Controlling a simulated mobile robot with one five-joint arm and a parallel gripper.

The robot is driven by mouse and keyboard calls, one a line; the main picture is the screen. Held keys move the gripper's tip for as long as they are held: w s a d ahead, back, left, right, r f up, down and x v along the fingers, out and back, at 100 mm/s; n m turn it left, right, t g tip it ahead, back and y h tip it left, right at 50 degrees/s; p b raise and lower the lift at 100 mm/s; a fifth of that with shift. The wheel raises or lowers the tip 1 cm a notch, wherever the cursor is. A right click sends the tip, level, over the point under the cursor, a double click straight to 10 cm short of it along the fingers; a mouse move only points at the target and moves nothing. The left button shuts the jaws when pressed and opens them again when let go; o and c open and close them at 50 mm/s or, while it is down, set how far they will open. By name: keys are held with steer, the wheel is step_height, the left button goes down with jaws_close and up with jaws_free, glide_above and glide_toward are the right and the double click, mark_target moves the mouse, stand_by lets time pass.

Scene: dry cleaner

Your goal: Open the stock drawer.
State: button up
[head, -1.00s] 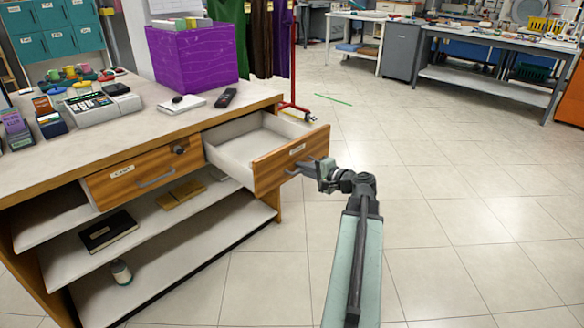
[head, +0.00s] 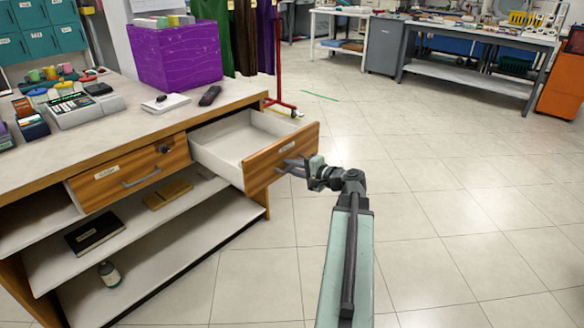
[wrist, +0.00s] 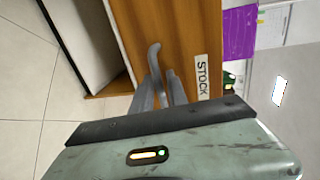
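The stock drawer (head: 285,155) stands pulled out of the counter, its white, empty-looking inside showing from above. Its wooden front carries a label that reads STOCK (wrist: 202,77) in the wrist view. The grey bar handle (wrist: 153,55) stands out from the front beside the label. My gripper (head: 288,168) is at this handle, in front of the drawer. In the wrist view, the fingers of my gripper (wrist: 164,92) are close together around the handle, partly hiding it.
A shut drawer with a lock (head: 130,172) is on the left. Open shelves below hold a black book (head: 95,232) and a bottle (head: 109,273). The tiled floor at right is clear.

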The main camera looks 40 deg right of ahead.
steer(key=p+v, duration=0.1)
steer(key=v, duration=0.6)
steer(key=shift+s+p, duration=0.3)
steer(key=shift+s, duration=0.1)
steer(key=shift+r, duration=0.1)
